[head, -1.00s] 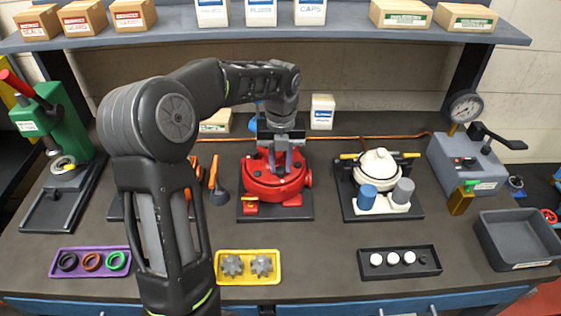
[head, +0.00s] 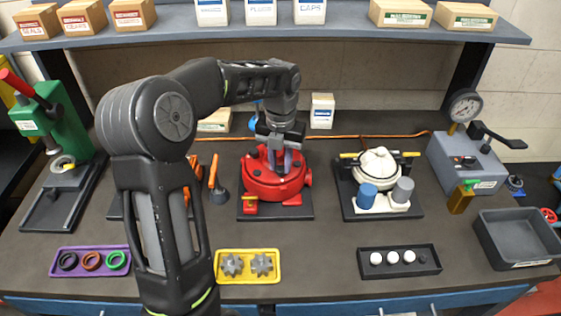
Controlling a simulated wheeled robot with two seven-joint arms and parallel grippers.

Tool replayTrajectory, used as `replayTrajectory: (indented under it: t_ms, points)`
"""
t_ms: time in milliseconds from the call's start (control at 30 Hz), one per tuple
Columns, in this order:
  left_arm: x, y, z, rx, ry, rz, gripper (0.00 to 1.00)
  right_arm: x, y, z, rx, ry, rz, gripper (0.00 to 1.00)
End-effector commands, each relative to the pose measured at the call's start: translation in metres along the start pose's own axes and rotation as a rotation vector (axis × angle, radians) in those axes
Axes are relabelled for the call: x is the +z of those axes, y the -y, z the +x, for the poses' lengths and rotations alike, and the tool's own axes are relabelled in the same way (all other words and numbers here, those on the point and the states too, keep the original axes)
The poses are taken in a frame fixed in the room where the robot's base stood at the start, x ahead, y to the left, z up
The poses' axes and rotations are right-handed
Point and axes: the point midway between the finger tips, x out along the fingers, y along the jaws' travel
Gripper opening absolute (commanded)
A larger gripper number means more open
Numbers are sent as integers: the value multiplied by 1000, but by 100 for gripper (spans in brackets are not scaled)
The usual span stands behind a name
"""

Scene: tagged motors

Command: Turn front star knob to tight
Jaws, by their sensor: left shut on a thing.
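A red round motor housing (head: 262,190) sits on a dark base plate in the middle of the bench. My left gripper (head: 280,162) points down over the top of this housing, with its fingers closed on a small part there. That part is at the place of the front star knob, but the fingers and wrist hide nearly all of it, so its shape and setting cannot be read. My right gripper is not in view.
A white-topped motor (head: 378,165) with a blue and a grey cylinder stands to the right. A yellow tray (head: 248,281) with grey gears, a purple tray (head: 90,273) with rings and a black tray (head: 400,274) lie in front. A grey bin (head: 515,240) is at right.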

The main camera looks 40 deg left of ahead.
Motion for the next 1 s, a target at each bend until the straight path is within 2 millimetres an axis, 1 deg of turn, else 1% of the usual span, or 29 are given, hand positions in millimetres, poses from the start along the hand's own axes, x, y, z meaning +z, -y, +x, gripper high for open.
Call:
replayTrajectory:
  t_ms: [33,300,533,633,767,1000]
  points:
    - [4,0,-5,0,14,-1,26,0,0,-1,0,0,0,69]
    - [2,0,-2,0,6,-1,47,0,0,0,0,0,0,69]
    - [1,0,-1,0,3,-2,47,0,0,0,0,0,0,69]
    - [1,0,-4,0,4,-2,47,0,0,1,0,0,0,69]
    - [2,0,-17,-1,7,-2,47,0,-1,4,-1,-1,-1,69]
    - [2,0,-57,-1,8,-2,47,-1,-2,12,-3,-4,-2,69]
